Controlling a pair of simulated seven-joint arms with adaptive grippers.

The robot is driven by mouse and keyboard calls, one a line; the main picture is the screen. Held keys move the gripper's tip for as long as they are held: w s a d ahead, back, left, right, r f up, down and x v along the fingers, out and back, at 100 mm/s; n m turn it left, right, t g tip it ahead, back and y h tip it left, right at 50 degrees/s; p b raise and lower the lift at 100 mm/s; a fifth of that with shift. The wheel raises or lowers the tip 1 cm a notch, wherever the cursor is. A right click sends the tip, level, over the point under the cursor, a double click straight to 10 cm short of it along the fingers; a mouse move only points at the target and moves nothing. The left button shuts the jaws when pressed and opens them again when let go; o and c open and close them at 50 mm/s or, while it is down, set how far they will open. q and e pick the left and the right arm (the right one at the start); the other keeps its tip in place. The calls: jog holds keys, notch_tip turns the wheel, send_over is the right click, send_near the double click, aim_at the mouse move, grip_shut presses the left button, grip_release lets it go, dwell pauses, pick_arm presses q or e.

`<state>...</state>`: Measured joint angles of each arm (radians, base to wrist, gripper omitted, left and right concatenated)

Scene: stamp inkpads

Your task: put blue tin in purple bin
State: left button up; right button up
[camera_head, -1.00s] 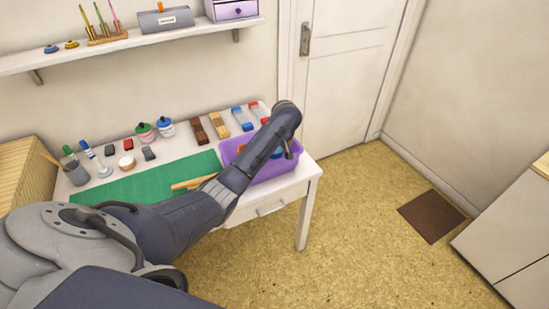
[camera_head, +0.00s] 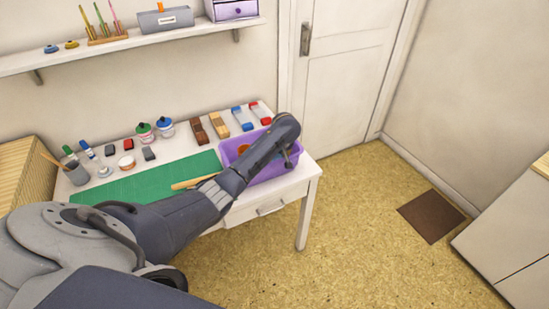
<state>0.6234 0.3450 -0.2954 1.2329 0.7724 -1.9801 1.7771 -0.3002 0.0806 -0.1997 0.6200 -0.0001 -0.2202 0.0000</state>
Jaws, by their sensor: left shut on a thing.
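The purple bin (camera_head: 266,178) stands at the right end of the white table. My left arm reaches across from the left, and its far end hangs over the bin. My left gripper (camera_head: 288,162) points down there, mostly hidden behind its own wrist. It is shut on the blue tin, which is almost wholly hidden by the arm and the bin. Something orange (camera_head: 243,149) shows inside the bin. My right gripper is not in view.
A blue-topped pad (camera_head: 238,115) and a red-topped pad (camera_head: 258,109) lie behind the bin. A green mat (camera_head: 150,180) with a wooden stick (camera_head: 187,184) covers the table's middle. Jars, stampers and a pen cup (camera_head: 76,173) stand to the left.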

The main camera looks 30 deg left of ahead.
pick_arm(q)
jog(key=o, duration=1.1)
jog(key=shift+r, duration=0.1)
jog(key=v, duration=1.2)
